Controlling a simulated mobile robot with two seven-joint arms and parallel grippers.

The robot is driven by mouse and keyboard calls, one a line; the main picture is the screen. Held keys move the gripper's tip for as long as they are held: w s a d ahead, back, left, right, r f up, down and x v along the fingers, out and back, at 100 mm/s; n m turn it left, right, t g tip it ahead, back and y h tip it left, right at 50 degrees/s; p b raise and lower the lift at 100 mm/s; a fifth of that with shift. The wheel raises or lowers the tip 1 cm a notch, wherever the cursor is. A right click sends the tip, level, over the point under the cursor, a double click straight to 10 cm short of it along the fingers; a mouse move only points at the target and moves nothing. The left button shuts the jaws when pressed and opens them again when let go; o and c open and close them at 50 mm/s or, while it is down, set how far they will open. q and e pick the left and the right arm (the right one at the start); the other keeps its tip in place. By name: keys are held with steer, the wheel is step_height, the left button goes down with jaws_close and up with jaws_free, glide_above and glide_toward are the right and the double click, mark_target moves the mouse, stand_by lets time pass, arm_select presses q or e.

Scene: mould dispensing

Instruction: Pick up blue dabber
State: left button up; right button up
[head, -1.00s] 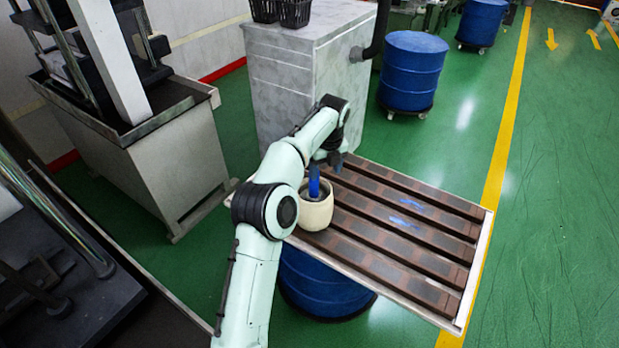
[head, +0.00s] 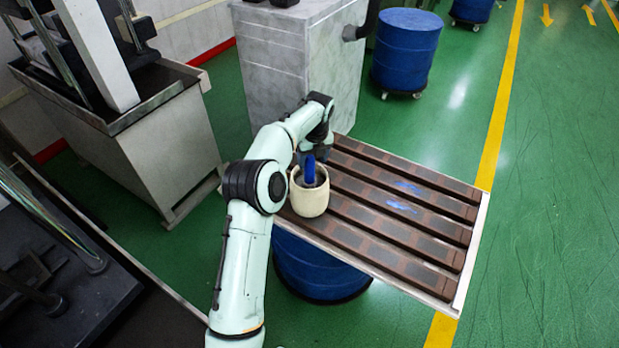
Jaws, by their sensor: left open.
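The blue dabber (head: 310,167) stands upright in a cream pot (head: 309,197), with its upper part showing above the rim and its lower end hidden inside. The pot sits at the left end of a slatted brown tray (head: 468,262). My left gripper (head: 319,152) is open, pointing down just behind the top of the dabber. Its fingers are small and partly hidden, so I cannot tell whether they touch the dabber. My right gripper is not in view.
Blue smears mark the tray slats right of the pot. A blue drum (head: 315,270) stands under the tray. A grey cabinet (head: 295,70) is behind, with another blue drum (head: 405,50) beside it. A metal machine (head: 150,150) stands at left. Green floor is clear at right.

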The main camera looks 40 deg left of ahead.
mark_target(309, 168)
arm_select(q)
steer(key=f, duration=0.2)
steer(key=a+f, duration=0.1)
steer(key=f, duration=0.2)
steer(key=shift+s+a+b, duration=0.15)
steer(key=shift+b, duration=0.15)
steer(key=shift+r, duration=0.1)
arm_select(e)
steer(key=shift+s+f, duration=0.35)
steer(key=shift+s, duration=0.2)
arm_select(q)
steer(key=c, duration=1.1)
steer(key=r, duration=0.8)
steer(key=shift+w+r+p, duration=0.2)
steer(key=shift+r+p, duration=0.1)
steer(key=shift+s+r, duration=0.1)
steer(key=shift+r, duration=0.25)
steer(key=shift+s, duration=0.1)
step_height(309, 168, down, 6)
steer(key=shift+f+b, duration=0.2)
steer(key=shift+b, duration=0.25)
steer(key=shift+f, duration=1)
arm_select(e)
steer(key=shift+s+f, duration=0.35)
